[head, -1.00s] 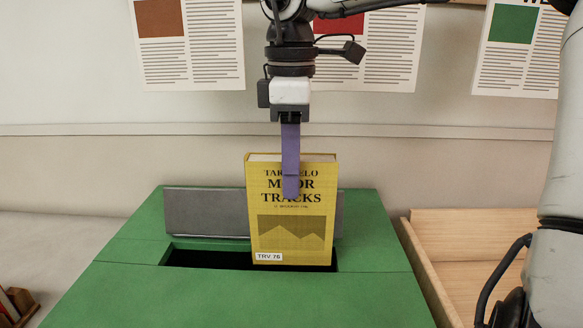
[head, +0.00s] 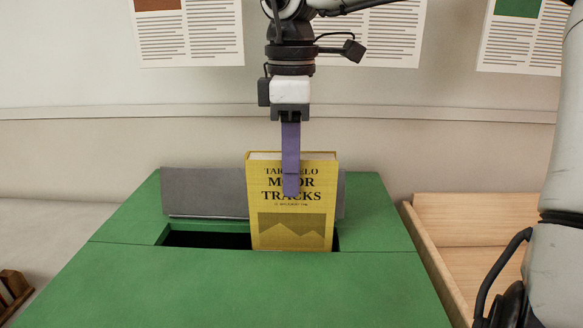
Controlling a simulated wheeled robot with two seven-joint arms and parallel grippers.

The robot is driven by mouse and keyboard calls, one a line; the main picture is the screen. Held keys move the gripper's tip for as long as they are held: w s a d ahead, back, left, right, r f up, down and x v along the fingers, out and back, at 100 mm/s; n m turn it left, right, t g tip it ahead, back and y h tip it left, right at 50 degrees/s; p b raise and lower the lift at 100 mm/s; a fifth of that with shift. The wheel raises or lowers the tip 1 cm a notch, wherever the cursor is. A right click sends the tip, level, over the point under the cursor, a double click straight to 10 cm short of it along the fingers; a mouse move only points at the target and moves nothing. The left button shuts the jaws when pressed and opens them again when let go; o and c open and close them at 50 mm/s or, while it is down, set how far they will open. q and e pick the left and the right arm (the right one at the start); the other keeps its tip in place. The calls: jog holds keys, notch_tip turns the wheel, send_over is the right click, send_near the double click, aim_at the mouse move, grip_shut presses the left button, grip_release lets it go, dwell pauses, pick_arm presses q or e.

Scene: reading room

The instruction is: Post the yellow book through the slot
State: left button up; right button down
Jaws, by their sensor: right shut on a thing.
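The yellow book (head: 292,222) stands upright at the right part of the dark slot (head: 208,240) in the top of the green box (head: 250,290). Its lower edge and the white label are hidden below the slot's front edge. My right gripper (head: 291,190) points straight down and is shut on the upper part of the book, one purple finger lying over its front cover. The grey flap (head: 205,191) stands raised behind the slot, partly covered by the book. My left gripper is out of view.
A wooden tray (head: 460,218) stands to the right of the green box. A small brown wooden object (head: 14,290) is at the lower left edge. Printed sheets (head: 190,45) hang on the wall behind.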

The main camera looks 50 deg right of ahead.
jog(key=c, duration=1.3)
grip_release()
notch_tip(320, 180, up, 9)
jog(key=shift+r+p, duration=0.1)
jog(key=shift+p, duration=0.8)
jog(key=shift+r, duration=0.6)
